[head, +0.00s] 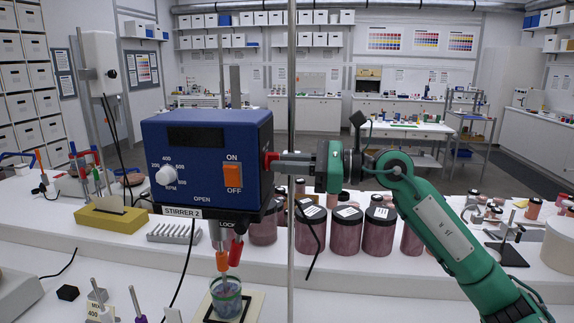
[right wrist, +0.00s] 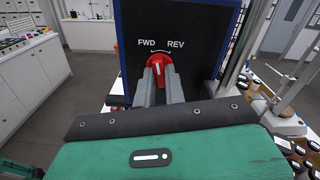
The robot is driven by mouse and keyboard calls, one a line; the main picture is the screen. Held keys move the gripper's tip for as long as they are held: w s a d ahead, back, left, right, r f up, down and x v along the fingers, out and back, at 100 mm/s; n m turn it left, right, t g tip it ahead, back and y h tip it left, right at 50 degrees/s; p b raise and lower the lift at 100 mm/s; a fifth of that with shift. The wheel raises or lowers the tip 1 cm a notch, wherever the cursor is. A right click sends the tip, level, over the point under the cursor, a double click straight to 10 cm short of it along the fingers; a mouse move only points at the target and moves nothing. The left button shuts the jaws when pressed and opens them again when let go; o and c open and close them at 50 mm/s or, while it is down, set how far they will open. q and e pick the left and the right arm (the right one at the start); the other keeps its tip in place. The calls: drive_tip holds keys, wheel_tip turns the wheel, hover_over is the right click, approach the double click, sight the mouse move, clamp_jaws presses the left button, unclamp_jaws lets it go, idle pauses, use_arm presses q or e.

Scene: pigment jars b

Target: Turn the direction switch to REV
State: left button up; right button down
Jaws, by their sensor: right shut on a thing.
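The direction switch is a red knob (right wrist: 158,66) on the dark side panel of the blue stirrer box (head: 205,140), with FWD printed at its upper left and REV at its upper right. Its white line points up, leaning slightly toward FWD. In the head view the red knob (head: 268,161) shows at the box's right side. My right gripper (head: 281,163) reaches it from the right. In the right wrist view the two grey fingers of this gripper (right wrist: 160,84) are shut on the knob, one on each side. My left gripper is not in view.
A thin metal rod (head: 291,230) stands upright just right of the box. A beaker (head: 226,297) sits below the box's stirrer shaft. Several pigment jars (head: 341,230) stand behind on the white bench. A yellow block (head: 111,219) is at the left.

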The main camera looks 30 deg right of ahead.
drive_tip(key=m+p, duration=0.1)
drive_tip(key=m, duration=0.7)
drive_tip(key=shift+r, duration=0.1)
drive_tip(key=shift+m, duration=0.4)
drive_tip(key=c, duration=1.5)
unclamp_jaws()
drive_tip(key=shift+o, duration=0.2)
